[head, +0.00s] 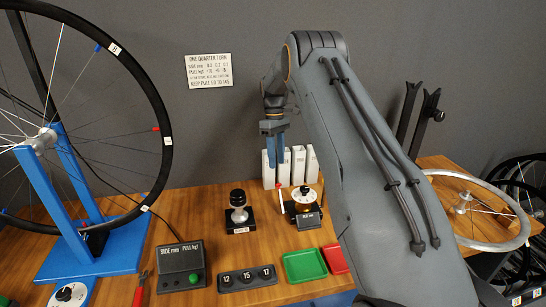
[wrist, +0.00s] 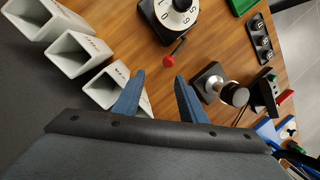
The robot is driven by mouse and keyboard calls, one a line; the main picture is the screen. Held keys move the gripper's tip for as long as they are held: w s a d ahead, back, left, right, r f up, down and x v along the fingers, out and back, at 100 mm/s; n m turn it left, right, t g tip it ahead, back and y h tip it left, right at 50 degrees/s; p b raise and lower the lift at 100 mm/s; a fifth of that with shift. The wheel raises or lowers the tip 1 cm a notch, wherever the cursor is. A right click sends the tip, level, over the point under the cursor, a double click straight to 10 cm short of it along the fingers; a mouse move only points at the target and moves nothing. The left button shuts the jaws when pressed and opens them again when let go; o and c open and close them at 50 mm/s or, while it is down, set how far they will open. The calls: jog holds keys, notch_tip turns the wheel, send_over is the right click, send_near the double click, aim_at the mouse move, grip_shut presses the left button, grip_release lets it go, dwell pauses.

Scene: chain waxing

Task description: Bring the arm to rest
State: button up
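My arm (head: 385,170) reaches up and over the workbench in the head view, bent at a high elbow, with its end hanging down. My gripper (head: 276,165) points downward near the back of the bench, in front of the white upright boxes (head: 297,168). In the wrist view, the two blue fingers of my gripper (wrist: 160,78) stand apart with only bare wood between them. It is open and empty. The tip of one finger overlaps a white open-topped box (wrist: 115,92) in the wrist view; I cannot tell whether they touch.
A dial device (head: 306,200) and a black-knobbed post (head: 238,212) stand below and beside my gripper. A wheel in a blue stand (head: 92,262) is at left. A control box (head: 181,267), numbered block (head: 247,278) and green tray (head: 305,265) lie in front. A bare rim (head: 500,243) is at right.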

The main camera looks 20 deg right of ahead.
jog(key=s+a+r+m+p, duration=0.25)
jog(key=s+a+r, duration=0.25)
jog(key=s+r, duration=0.25)
jog(key=s+a+r+m+t+p, duration=0.1)
jog(key=s+a+r+p, duration=0.1)
jog(key=s, duration=0.9)
jog(key=s+a+r+m+t+p, duration=0.1)
jog(key=s+a+r+m, duration=0.1)
jog(key=s, duration=1)
jog(key=s+a+r+m+p, duration=0.1)
jog(key=s+a, duration=0.3)
jog(key=s, duration=0.7)
jog(key=shift+s+r+m+t+p, duration=0.35)
jog(key=shift+r+t+p, duration=0.05)
jog(key=shift+r+p, duration=0.45)
jog(key=shift+d, duration=0.1)
